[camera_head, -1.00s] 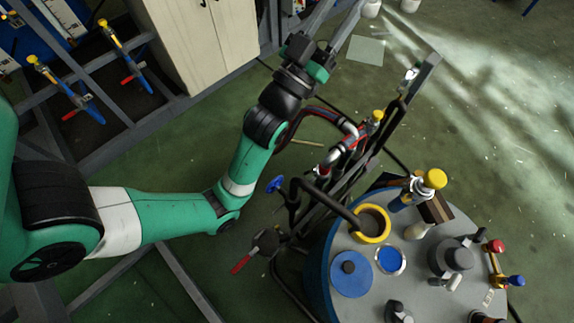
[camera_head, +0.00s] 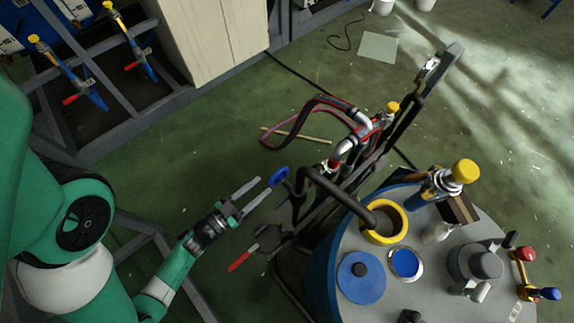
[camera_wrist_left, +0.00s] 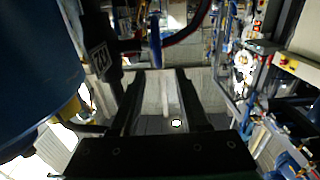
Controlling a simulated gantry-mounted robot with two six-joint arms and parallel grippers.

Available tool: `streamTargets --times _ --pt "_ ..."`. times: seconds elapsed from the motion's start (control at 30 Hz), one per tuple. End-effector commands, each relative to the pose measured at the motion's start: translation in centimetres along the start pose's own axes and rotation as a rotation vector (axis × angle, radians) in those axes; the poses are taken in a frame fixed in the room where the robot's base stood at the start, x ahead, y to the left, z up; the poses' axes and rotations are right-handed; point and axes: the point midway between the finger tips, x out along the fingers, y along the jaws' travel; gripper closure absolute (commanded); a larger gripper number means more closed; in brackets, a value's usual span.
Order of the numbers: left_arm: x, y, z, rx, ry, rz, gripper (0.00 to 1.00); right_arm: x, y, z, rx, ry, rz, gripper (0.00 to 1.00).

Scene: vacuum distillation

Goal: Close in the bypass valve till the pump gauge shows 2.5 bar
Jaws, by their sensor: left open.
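A blue handwheel (camera_head: 278,177) sits on the dark piping at the left side of the pump rig. It also shows, nearly edge-on, in the left wrist view (camera_wrist_left: 155,42), ahead of the fingertips. My left gripper (camera_head: 265,186) is open, its two fingers pointing at the wheel with the tips close to its near edge. I cannot tell whether they touch it. In the left wrist view nothing is visible gripped between the fingers (camera_wrist_left: 160,88). A small pale dial (camera_head: 432,64) is on the upright post; its reading is too small to tell. My right gripper is out of view.
A red-handled lever (camera_head: 240,260) is just below my left gripper. The blue drum (camera_head: 318,275) with fittings on its grey top stands at right. A red and dark hose (camera_head: 300,118) loops above the wheel. Green floor (camera_head: 190,150) is clear at left.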

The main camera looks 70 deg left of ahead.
Motion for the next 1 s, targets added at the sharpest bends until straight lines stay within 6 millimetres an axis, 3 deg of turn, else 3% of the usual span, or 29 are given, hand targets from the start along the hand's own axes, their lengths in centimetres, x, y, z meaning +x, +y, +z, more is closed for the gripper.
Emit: streamTargets --times 0.37,0.5,0.7,1.0 --pt "2.7 0.5 0.5 -0.005 -0.002 0.016 0.55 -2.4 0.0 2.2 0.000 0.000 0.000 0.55" --pt "6.4 0.4 0.5 -0.005 0.002 0.013 0.55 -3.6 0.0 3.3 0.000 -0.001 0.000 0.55" --pt "10.1 0.3 0.1 -0.003 -0.001 0.007 0.55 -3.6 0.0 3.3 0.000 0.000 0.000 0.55" --pt "11.5 0.2 0.1 -0.004 -0.004 0.005 0.55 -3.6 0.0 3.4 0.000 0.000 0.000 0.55"
